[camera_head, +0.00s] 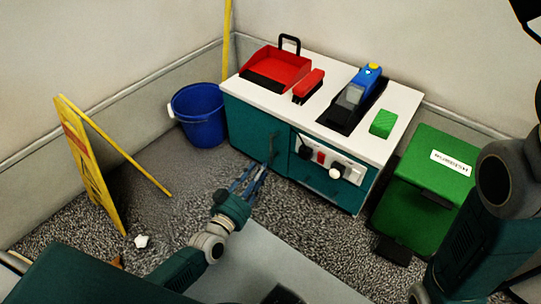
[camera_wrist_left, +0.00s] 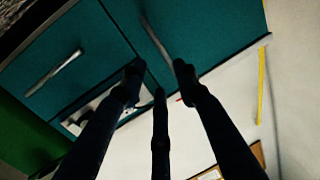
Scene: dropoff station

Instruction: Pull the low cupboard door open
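The low cupboard (camera_head: 250,124) is teal with a white top. Its door on the left looks shut and has an upright bar handle (camera_head: 272,150), also seen in the left wrist view (camera_wrist_left: 156,40). My left gripper (camera_head: 258,170) is just in front of the door, fingertips close to the handle. In the left wrist view its three dark fingers (camera_wrist_left: 159,74) are spread, with the handle beyond the tips and nothing between them. Whether a fingertip touches the door cannot be told. My right arm shows at the right edge, but its gripper cannot be made out.
A red dustpan (camera_head: 277,66), red stapler-like item (camera_head: 308,85), blue device (camera_head: 367,80) and green block (camera_head: 383,123) are on the top. A blue bucket (camera_head: 199,115) stands left, a green bin (camera_head: 425,185) right, a yellow sign (camera_head: 88,160) far left.

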